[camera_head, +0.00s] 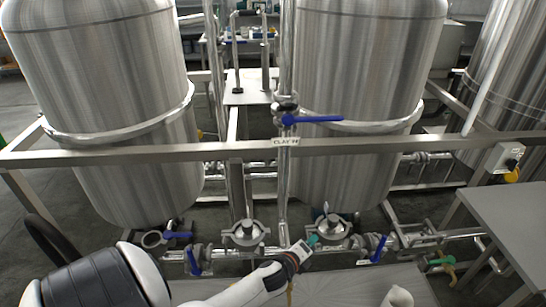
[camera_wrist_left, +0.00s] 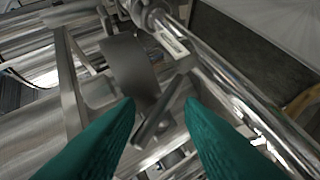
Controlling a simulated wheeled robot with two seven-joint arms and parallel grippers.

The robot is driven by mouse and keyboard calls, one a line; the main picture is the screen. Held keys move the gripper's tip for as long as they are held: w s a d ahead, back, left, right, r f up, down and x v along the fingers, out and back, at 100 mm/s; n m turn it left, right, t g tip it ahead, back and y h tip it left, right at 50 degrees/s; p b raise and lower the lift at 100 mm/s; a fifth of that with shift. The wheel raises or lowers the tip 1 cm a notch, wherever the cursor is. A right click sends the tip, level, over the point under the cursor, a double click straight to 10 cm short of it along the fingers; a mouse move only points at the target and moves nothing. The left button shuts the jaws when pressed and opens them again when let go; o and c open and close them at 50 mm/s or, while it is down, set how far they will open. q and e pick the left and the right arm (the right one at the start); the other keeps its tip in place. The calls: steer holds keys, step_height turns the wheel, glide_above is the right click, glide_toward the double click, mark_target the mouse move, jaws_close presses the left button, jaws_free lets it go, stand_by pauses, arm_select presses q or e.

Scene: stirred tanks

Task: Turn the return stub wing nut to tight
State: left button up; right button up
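My left gripper (camera_head: 313,241) reaches in from the lower left, its teal fingertips beside the right-hand round clamped fitting (camera_head: 333,228) low on the pipework. In the left wrist view the two teal fingers (camera_wrist_left: 160,106) are apart, with nothing gripped between them. A grey metal wing-like plate (camera_wrist_left: 131,63) stands just beyond the tips, and a narrower slanted plate (camera_wrist_left: 160,122) shows in the gap between them. These look like the wings of the wing nut, but I cannot tell for certain. Contact with the fingers is not clear. My right gripper does not show.
A steel rail (camera_head: 380,145) crosses in front of the tanks (camera_head: 110,100). A blue-handled valve (camera_head: 312,119) is on the upright pipe; another blue handle (camera_head: 379,249) stands right of the fitting. A polished pipe (camera_wrist_left: 235,85) runs close to the right finger. A grey table (camera_head: 505,215) is at right.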

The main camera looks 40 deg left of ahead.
arm_select(q)
steer(key=s+f+n+t+b, duration=0.1)
steer(key=s+n+t+b, duration=0.3)
steer(key=s+b, duration=0.9)
steer(key=s+d+f+n+g+p, duration=0.2)
steer(key=f+p, duration=0.1)
steer(key=f, duration=0.4)
steer(key=s+d+f+n+g+h+p, duration=0.1)
steer(key=s+d+f+n+g+p, duration=0.1)
steer(key=f, duration=0.6)
steer(key=s+d+f+n+g+p, duration=0.2)
steer(key=s+f+n+g+p, duration=0.1)
steer(key=f, duration=0.5)
steer(key=shift+s+n+g+h+p, duration=0.2)
steer(key=shift+n+g+h+p, duration=0.2)
steer(key=shift+n+g+p, duration=0.2)
